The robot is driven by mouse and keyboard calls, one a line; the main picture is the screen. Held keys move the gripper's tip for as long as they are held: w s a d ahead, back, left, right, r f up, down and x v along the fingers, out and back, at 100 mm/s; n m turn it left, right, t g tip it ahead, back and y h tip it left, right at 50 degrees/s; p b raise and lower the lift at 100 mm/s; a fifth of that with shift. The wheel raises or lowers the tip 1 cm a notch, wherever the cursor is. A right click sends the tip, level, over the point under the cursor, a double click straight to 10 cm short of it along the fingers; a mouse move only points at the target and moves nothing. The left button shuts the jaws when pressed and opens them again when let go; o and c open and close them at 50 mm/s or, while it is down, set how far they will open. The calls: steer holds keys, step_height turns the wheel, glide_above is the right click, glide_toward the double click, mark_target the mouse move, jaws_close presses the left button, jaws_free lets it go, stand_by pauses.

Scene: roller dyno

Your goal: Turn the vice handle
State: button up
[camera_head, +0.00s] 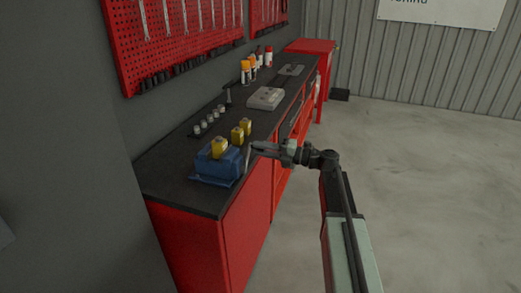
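The blue vice (213,171) sits on the near end of the black bench top, close to its right edge. A thin grey piece, which may be the vice handle (247,158), shows at the vice's right side by the bench edge. My gripper (258,149) reaches in from the right, with its tips pointing left at the vice's right side. The tips are close to the grey piece; I cannot tell whether they touch it. The gripper is too small in view to tell whether its fingers are apart or shut.
Yellow blocks (237,135) stand on and behind the vice. A row of small sockets (206,121), a grey case (266,98) and several bottles (252,65) stand farther along the bench. Red cabinets (250,220) are below. The concrete floor (430,180) at right is clear.

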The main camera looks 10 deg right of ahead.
steer(key=o, duration=0.3)
